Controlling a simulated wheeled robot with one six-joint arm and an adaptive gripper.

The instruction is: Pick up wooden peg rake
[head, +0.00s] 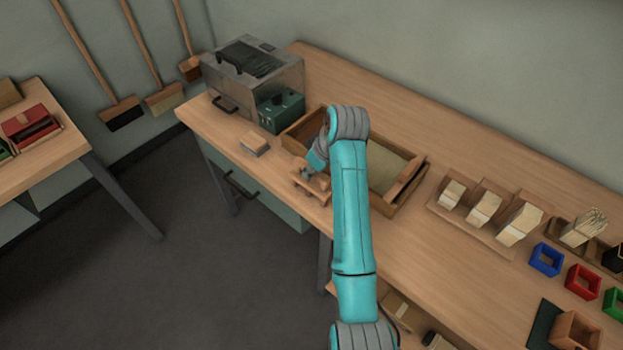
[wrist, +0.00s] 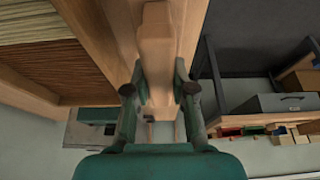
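The wooden peg rake (head: 314,188) is at the bench's front edge in the head view, a pale wooden piece with short pegs. I cannot tell whether it rests on the bench or is just above it. In the wrist view its pale wooden body (wrist: 158,45) runs up the middle of the picture. My gripper (wrist: 160,78) has one finger on each side of it, drawn in and apparently touching it. In the head view my gripper (head: 311,170) is over the rake, and my arm hides part of the area behind.
A shallow wooden tray (head: 409,198) lies just behind the rake. Brush holders (head: 470,232) and coloured square cups (head: 547,259) stand to the right.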

